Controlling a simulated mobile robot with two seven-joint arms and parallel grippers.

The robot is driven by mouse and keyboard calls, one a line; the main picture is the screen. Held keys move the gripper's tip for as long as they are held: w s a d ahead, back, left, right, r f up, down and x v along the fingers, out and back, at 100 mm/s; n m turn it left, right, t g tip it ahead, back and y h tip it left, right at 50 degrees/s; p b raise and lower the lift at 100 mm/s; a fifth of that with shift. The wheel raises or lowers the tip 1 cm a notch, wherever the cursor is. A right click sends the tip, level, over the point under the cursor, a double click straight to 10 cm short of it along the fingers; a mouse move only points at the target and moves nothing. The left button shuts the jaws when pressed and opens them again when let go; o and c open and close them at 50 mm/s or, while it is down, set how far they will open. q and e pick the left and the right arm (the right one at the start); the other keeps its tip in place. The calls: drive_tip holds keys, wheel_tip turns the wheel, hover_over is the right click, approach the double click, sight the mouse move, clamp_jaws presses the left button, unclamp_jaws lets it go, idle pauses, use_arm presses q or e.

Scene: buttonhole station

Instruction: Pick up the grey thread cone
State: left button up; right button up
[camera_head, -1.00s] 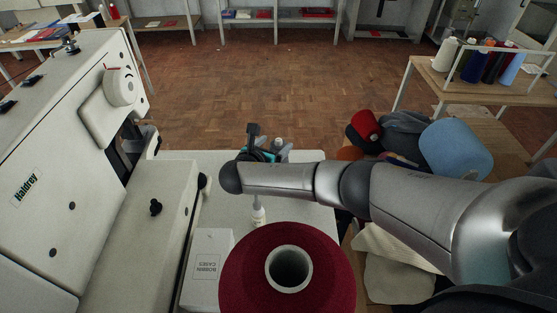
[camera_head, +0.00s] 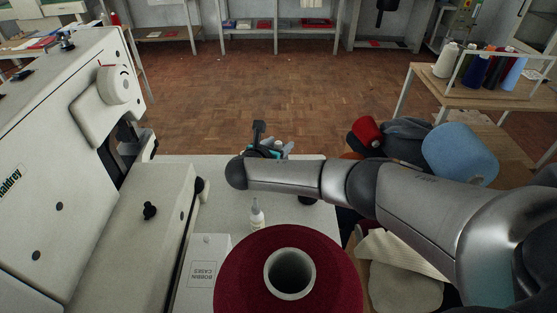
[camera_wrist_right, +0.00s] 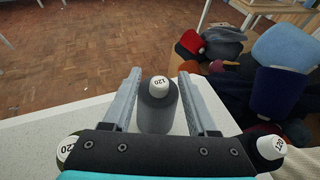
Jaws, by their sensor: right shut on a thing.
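The grey thread cone (camera_wrist_right: 157,112), with a white top marked 120, is between the two fingers of my right gripper (camera_wrist_right: 159,76) in the right wrist view. My right gripper is shut on it, one finger on each side. In the head view my right gripper (camera_head: 264,144) is at the far edge of the white table, partly hidden behind my forearm. A small part of the grey cone shows beside it. The cone's lower part is hidden. My left gripper is not in view.
A large dark red cone (camera_head: 251,275) stands close in front. The sewing machine (camera_head: 60,130) fills the left. Coloured cones (camera_head: 458,150) are piled at right.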

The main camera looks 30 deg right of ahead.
drive_tip(key=shift+f, duration=0.1)
clamp_jaws()
drive_tip(key=shift+a, duration=0.1)
idle(0.4)
